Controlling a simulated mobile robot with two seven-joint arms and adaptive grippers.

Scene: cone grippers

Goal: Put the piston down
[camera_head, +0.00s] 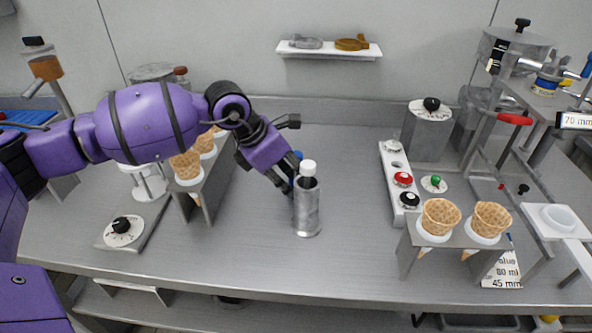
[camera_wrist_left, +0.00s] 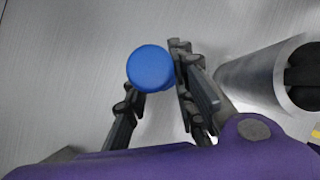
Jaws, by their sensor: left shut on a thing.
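My left gripper (camera_head: 286,184) is shut on a blue-topped piece, which I take to be the piston (camera_head: 298,155). In the left wrist view its round blue top (camera_wrist_left: 150,68) sits between the two fingers. Its lower part is hidden, and I cannot tell whether it touches the table. A metal cylinder (camera_head: 306,212) with a dark upper end and a white knob stands upright just right of the gripper. It also shows at the right edge of the left wrist view (camera_wrist_left: 250,78), close beside the fingers. My right gripper is not in view.
Cone stands flank the gripper: one at left (camera_head: 208,190) beneath my arm, one at right (camera_head: 405,240) with waffle cones. A strip with coloured knobs (camera_head: 392,178) lies at right. The table (camera_head: 330,268) is clear in front of the cylinder and behind it.

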